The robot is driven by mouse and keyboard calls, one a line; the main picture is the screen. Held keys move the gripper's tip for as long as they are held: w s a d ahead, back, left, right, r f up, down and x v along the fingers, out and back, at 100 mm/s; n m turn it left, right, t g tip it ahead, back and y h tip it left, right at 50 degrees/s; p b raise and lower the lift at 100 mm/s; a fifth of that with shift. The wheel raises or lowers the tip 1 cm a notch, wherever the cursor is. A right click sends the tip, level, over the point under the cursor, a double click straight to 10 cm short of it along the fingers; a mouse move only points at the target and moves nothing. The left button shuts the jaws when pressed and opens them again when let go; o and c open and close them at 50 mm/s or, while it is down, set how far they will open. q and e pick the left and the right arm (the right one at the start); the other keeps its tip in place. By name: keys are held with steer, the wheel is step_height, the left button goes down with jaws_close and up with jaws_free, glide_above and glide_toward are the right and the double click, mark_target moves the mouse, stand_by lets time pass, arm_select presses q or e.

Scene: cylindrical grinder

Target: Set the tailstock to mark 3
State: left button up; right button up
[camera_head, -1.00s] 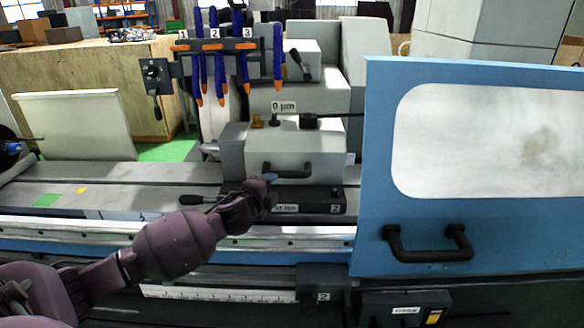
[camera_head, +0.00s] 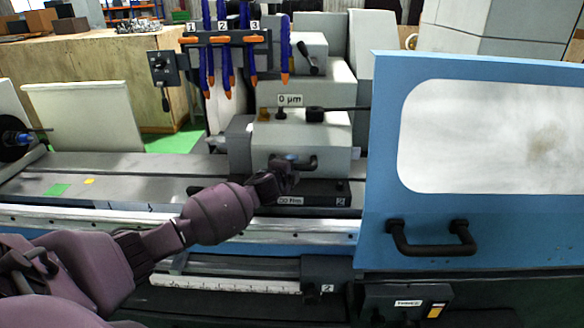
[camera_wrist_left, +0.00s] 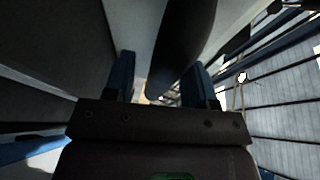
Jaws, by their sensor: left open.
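The tailstock (camera_head: 325,142) is a grey block with a dark bar handle on its front, standing on the machine bed. Its dark base carries a label 2 (camera_head: 340,202). My left gripper (camera_head: 290,161) is at the left part of the handle (camera_head: 311,163). In the left wrist view its two blue fingers (camera_wrist_left: 162,82) are open, with a thick dark bar (camera_wrist_left: 183,40), apparently the handle, running between them. Whether they touch it cannot be told. Below, a white scale (camera_head: 230,286) runs beside a dark block labelled 2 (camera_head: 327,288).
A blue door with a window (camera_head: 465,150) and black handle stands close on the right. Blue hoses with orange tips (camera_head: 229,75) hang above.

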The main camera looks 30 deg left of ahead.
arm_select(q)
steer(key=shift+w, duration=0.2)
arm_select(e)
steer(key=shift+s+f, duration=0.1)
steer(key=shift+s, duration=0.05)
arm_select(q)
jaws_close()
arm_select(e)
steer(key=shift+s+f, duration=0.1)
